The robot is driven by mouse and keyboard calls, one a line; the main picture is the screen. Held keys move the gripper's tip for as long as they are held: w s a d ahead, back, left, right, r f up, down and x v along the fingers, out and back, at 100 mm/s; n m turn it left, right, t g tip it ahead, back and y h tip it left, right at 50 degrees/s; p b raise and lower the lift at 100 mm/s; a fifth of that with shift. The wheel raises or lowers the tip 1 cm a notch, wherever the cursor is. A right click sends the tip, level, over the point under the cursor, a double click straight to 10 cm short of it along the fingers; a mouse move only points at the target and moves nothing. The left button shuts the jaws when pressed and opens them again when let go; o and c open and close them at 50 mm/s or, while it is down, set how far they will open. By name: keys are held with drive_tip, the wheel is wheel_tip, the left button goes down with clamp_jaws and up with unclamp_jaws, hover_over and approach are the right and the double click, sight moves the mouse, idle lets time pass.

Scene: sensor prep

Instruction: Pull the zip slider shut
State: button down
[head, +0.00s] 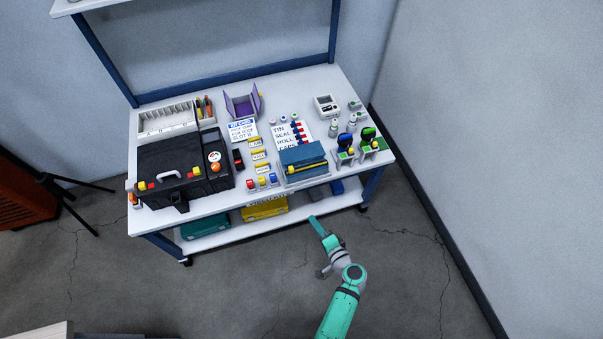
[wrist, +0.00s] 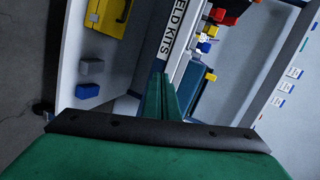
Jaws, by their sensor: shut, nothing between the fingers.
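A blue pouch (head: 304,156) lies near the front edge of the bench, right of centre. A yellow piece (head: 291,169), which looks like the zip slider, sits at the left end of its front edge. The yellow piece (wrist: 210,76) and the blue pouch (wrist: 200,94) also show in the wrist view, beyond the fingers. My gripper (head: 313,219) is shut and empty, in front of the bench and apart from the pouch. Its closed fingers (wrist: 160,88) point toward the bench front in the wrist view.
The workbench (head: 215,205) has a lower shelf with a yellow case (head: 265,209) and a teal case (head: 205,226). A black toolbox (head: 185,168) stands on the left. Floor around my arm is clear.

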sight(291, 170)
drive_tip(key=w+d+r+t+y, duration=0.3)
drive_tip(key=w+d+r, duration=0.1)
drive_tip(key=w+r, duration=0.5)
drive_tip(key=shift+m, duration=0.4)
drive_tip(key=x, duration=0.9)
drive_tip(key=shift+w+a+f, duration=0.1)
drive_tip(key=shift+w+a, duration=0.2)
drive_tip(key=shift+s+a, duration=0.25)
drive_tip(key=shift+a, duration=0.3)
drive_tip(key=shift+s+a, duration=0.3)
drive_tip(key=shift+a, duration=0.3)
drive_tip(key=shift+s+a, duration=0.2)
drive_tip(key=shift+a, duration=0.45)
